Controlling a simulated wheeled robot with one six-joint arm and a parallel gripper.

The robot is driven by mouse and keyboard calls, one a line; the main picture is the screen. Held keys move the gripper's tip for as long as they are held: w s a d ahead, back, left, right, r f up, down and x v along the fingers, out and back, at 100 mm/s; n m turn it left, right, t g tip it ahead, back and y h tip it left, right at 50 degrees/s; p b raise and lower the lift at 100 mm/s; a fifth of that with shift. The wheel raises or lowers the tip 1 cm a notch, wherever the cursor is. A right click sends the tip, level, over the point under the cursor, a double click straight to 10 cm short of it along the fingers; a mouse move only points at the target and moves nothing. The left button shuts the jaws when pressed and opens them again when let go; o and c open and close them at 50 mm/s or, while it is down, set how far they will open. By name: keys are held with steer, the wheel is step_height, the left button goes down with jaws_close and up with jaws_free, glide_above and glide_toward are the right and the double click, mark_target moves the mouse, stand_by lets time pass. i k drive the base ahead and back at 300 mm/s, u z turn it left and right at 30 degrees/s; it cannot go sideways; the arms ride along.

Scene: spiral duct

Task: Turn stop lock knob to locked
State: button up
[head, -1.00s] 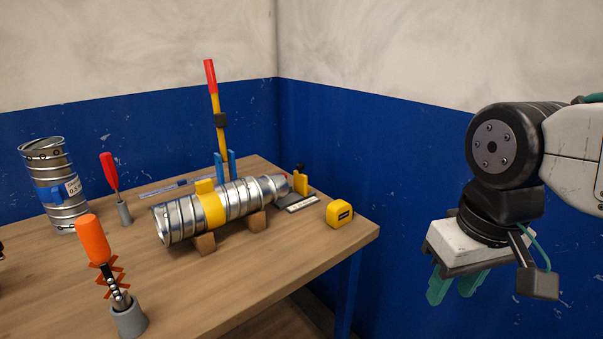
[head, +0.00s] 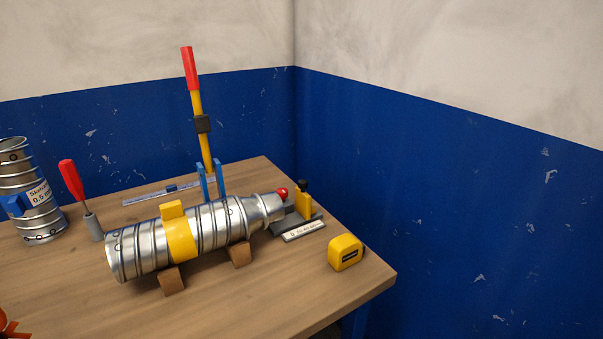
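A stop device sits at the right end of the silver spiral duct (head: 215,229). It has a dark base (head: 292,218), a yellow upright block with a black top (head: 303,201) and a small red knob (head: 282,194) at the duct's narrow end. A white label plate (head: 303,231) lies in front, its text too small to read. I cannot tell which part is the lock knob or how it is set.
The duct rests on wooden blocks (head: 172,281), with a yellow clamp (head: 181,240) around it. A yellow-and-red lever (head: 198,110) stands behind. A yellow tape measure (head: 345,252) is at the right edge. The front right tabletop is clear.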

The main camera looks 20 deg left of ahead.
mark_target(284, 192)
steer(key=i, duration=0.4)
steer(key=u, duration=0.95)
steer(key=i, duration=0.5)
